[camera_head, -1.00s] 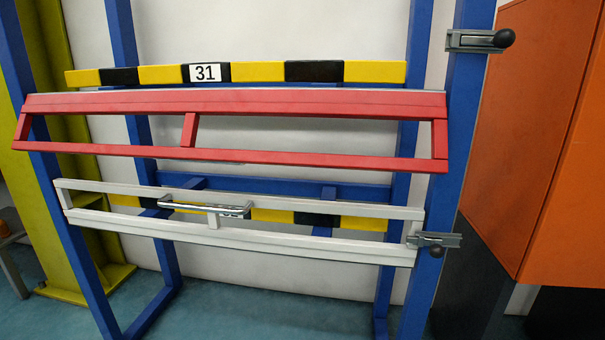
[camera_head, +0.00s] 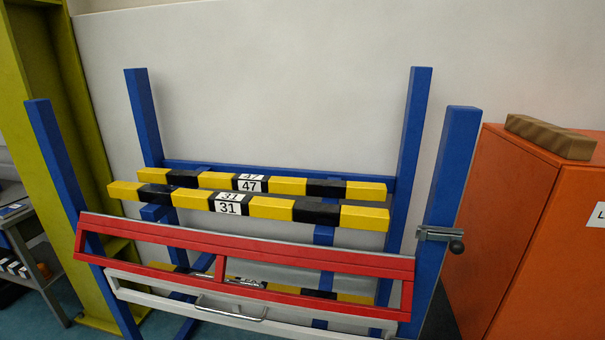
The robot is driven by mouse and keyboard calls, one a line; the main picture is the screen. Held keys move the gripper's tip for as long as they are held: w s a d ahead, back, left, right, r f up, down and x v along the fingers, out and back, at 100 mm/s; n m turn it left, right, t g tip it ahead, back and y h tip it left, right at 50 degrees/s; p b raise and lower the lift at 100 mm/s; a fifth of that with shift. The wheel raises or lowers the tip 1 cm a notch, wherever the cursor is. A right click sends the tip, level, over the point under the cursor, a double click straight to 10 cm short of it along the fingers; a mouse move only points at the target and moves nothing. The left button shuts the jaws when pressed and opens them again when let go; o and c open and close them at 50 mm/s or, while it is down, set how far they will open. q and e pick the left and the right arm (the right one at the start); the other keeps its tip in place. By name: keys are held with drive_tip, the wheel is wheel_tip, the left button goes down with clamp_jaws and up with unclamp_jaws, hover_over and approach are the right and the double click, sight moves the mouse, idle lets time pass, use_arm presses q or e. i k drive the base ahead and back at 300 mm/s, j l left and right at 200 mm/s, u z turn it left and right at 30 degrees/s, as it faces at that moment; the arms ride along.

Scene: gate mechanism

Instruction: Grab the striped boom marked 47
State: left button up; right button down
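The striped yellow and black boom marked 47 (camera_head: 288,186) lies level in the blue rack, behind the boom marked 31 (camera_head: 271,207). Its number shows on its front and top faces. A red barred gate (camera_head: 256,246) stands in front of and below the booms. A white gate (camera_head: 160,303) with a metal handle is lower, partly behind the red gate's bottom edge in the view. Another striped boom (camera_head: 353,298) shows low behind the red gate; its number is not readable. Neither of my grippers is in view.
Blue posts (camera_head: 448,190) stand at both sides, the right front one carrying a latch (camera_head: 437,235) with a dark knob. An orange cabinet (camera_head: 512,210) with a wooden block (camera_head: 550,136) is at right. A yellow-green column (camera_head: 58,120) and grey table (camera_head: 35,255) are at left.

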sight(265, 184)
drive_tip(key=i+j+z, duration=0.2)
drive_tip(key=j, duration=0.2)
drive_tip(key=j+z, duration=0.15)
drive_tip(key=j, duration=0.2)
drive_tip(key=j+z, duration=0.2)
drive_tip(key=j, duration=0.2)
drive_tip(key=i, duration=0.05)
